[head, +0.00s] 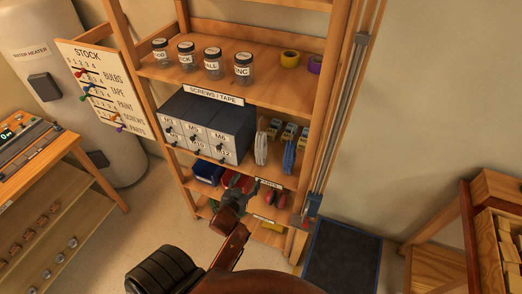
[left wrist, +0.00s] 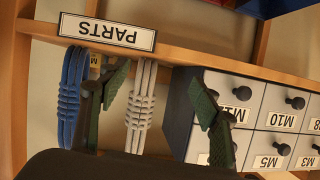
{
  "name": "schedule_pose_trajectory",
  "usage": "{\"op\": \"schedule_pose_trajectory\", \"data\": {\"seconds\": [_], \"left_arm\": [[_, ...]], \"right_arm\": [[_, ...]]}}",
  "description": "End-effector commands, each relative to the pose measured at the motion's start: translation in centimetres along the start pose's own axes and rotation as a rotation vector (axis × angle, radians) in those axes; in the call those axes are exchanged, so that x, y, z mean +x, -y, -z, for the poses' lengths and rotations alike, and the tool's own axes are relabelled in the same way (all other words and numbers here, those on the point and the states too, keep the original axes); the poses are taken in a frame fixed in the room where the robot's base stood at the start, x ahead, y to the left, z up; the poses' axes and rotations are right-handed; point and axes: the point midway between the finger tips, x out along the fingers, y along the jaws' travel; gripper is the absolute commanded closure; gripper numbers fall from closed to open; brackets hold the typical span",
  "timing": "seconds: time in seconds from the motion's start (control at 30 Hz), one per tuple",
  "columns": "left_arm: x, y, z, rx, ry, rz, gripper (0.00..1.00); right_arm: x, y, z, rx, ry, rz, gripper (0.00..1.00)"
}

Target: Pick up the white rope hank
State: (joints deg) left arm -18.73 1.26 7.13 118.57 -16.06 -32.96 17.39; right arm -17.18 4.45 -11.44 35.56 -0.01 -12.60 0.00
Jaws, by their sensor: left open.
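The white rope hank (head: 261,149) stands upright on the middle shelf, between the grey drawer cabinet and the blue rope hank (head: 289,157). My left gripper (head: 241,187) is open and empty, in front of the shelf and lower in the head picture than the hank. The left wrist view is upside down. There the white hank (left wrist: 141,105) shows between my two spread green-padded fingers (left wrist: 158,88), apparently beyond them, with no grip on it. The blue hank (left wrist: 72,95) is partly behind one finger. My right gripper is not in view.
The drawer cabinet (head: 208,128) stands close on the left of the white hank; it also fills the right of the left wrist view (left wrist: 255,110). The shelf edge carries a PARTS label (left wrist: 107,32). Jars (head: 212,64) and tape rolls (head: 290,59) sit above. Red items (head: 273,198) lie below.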

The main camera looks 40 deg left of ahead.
Motion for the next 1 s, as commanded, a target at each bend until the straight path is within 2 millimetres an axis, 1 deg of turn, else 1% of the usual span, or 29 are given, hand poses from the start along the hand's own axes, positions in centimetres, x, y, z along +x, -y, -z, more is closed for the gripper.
{"op": "schedule_pose_trajectory", "data": {"seconds": [0.03, 0.1, 0.2, 0.3, 0.47, 0.77, 0.9, 1.0], "left_arm": [[1.1, 0.0, 1.5, -0.018, -0.072, 0.000, 0.42], [2.0, 0.1, 3.5, -0.035, -0.166, -0.005, 0.42], [2.7, -0.1, 5.5, -0.051, -0.266, -0.020, 0.42], [3.0, -0.3, 6.7, -0.061, -0.330, -0.034, 0.42], [3.6, -0.6, 7.8, -0.066, -0.369, -0.046, 0.42], [6.5, -0.9, 9.3, -0.064, -0.371, -0.047, 0.42], [8.4, -1.1, 10.4, -0.065, -0.370, -0.046, 0.42], [9.5, -1.1, 10.6, -0.064, -0.369, -0.046, 0.42]], "right_arm": [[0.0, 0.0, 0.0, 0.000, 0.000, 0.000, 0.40], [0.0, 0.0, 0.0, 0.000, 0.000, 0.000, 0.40], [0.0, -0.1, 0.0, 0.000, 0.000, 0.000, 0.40], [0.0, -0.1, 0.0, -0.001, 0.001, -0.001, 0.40], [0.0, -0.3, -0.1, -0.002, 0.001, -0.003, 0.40], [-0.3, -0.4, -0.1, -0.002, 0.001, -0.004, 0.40], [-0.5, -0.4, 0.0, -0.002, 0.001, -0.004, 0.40], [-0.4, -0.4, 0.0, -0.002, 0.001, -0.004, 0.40]]}}
